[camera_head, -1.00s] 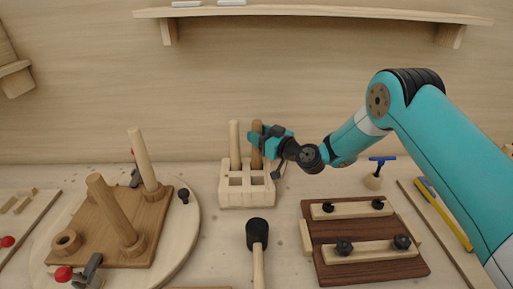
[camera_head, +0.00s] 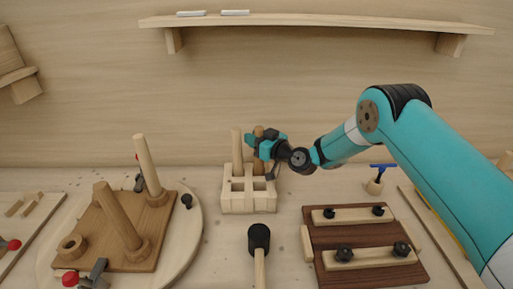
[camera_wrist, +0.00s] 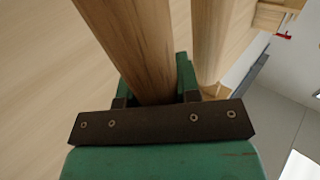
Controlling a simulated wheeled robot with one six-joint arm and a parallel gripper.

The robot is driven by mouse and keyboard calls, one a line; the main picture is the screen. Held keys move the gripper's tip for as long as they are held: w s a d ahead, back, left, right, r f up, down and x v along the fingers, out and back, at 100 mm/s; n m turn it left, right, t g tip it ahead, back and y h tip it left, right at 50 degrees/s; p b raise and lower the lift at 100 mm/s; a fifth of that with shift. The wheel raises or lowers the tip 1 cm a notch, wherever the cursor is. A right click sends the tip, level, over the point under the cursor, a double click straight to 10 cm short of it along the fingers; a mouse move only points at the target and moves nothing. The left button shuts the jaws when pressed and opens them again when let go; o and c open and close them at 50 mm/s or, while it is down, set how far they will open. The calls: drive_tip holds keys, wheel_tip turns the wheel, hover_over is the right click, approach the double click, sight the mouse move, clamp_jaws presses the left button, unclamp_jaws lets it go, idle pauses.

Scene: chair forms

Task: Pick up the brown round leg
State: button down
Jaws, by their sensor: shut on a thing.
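The brown round leg (camera_head: 258,166) stands upright in a rear slot of the pale wooden rack (camera_head: 230,203). My gripper (camera_head: 262,146) is shut on its upper part, and the leg's top shows just above the fingers. In the wrist view the brown leg (camera_wrist: 132,45) runs between the two green fingers of my gripper (camera_wrist: 152,88). A paler round leg (camera_head: 237,150) stands in the slot to its left; a pale leg also shows beside the fingers in the wrist view (camera_wrist: 208,40).
A brown board (camera_head: 100,240) with upright legs sits on a round disc at left. A black-headed mallet (camera_head: 259,238) lies in front of the rack. A dark board (camera_head: 375,273) with clamped pale bars is at right. A wall shelf (camera_head: 310,20) is above.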

wheel_tip(320, 180, up, 20)
drive_tip(key=b, duration=0.5)
idle(0.6)
